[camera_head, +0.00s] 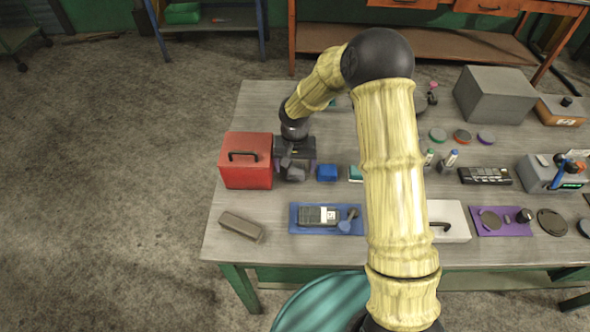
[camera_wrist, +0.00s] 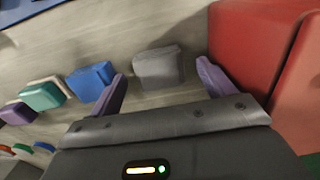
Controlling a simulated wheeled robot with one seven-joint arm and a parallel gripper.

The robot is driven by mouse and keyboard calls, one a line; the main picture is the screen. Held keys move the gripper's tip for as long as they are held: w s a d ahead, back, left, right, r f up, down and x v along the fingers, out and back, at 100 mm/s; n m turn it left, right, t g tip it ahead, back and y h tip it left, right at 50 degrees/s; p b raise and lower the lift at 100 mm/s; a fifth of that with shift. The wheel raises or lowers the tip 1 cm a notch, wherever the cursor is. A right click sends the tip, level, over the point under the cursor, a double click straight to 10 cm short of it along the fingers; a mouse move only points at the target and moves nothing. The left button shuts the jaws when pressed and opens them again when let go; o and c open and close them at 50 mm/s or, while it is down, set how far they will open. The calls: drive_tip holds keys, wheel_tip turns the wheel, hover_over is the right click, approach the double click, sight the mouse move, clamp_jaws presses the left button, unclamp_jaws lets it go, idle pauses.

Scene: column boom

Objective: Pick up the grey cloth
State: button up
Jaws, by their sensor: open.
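The grey cloth (camera_wrist: 160,68) looks like a small folded block lying on the table, in the upper middle of the wrist view. My gripper (camera_wrist: 161,78) is open and empty, with its two purple fingers pointing toward the cloth, one to each side of it in the picture. I cannot tell the exact height left above the cloth. In the head view my gripper (camera_head: 294,168) is over the table, just right of the red box, and largely covers the cloth.
The red box (camera_head: 247,170) stands close beside my gripper; it also shows in the wrist view (camera_wrist: 245,40). A blue folded block (camera_head: 327,173) lies on the other side, with a teal one (camera_head: 355,174) beyond it. A blue mat (camera_head: 296,228) lies nearer the front edge.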

drive_tip(key=shift+f, duration=0.75)
drive_tip(key=c, duration=1.1)
